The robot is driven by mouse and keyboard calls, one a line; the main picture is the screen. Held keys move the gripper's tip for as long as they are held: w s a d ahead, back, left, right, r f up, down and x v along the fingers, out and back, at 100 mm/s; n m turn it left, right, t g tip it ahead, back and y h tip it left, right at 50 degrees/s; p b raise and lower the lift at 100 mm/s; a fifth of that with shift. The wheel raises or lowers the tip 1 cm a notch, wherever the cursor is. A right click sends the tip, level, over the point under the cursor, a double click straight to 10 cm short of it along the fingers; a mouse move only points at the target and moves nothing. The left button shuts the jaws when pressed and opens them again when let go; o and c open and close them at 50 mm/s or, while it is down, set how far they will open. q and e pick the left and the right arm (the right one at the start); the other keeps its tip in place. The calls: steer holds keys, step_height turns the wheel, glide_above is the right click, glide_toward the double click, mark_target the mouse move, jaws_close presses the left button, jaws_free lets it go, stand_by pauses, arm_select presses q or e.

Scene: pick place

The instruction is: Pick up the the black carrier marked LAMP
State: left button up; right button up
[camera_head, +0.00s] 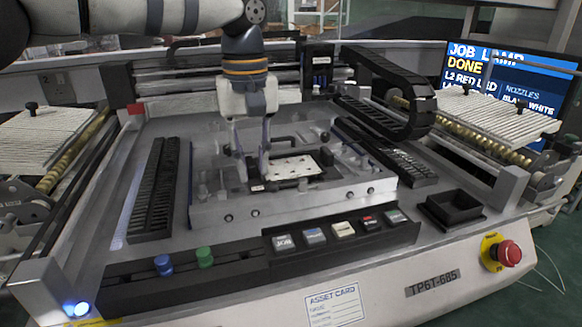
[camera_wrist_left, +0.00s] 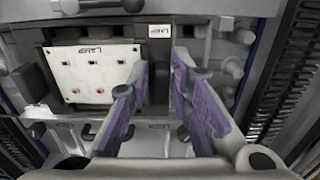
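The black carrier (camera_head: 285,185) sits in the grey fixture at the middle of the machine and bears a white board (camera_head: 291,167). My left gripper (camera_head: 254,178) points down at the carrier's left end in the head view. In the left wrist view its purple-padded fingers (camera_wrist_left: 159,68) are apart, with the carrier's label end visible between and beyond them. Contact cannot be told. My right gripper is not in view.
The fixture's grey wall (camera_head: 300,203) surrounds the carrier. A black empty bin (camera_head: 454,208) and red emergency button (camera_head: 509,253) are at the right. Blue and green knobs (camera_head: 204,257) stand in front. A black cable chain (camera_head: 395,95) is behind right. A screen (camera_head: 510,80) reads JOB LAMP.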

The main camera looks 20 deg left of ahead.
arm_select(q)
jaws_close()
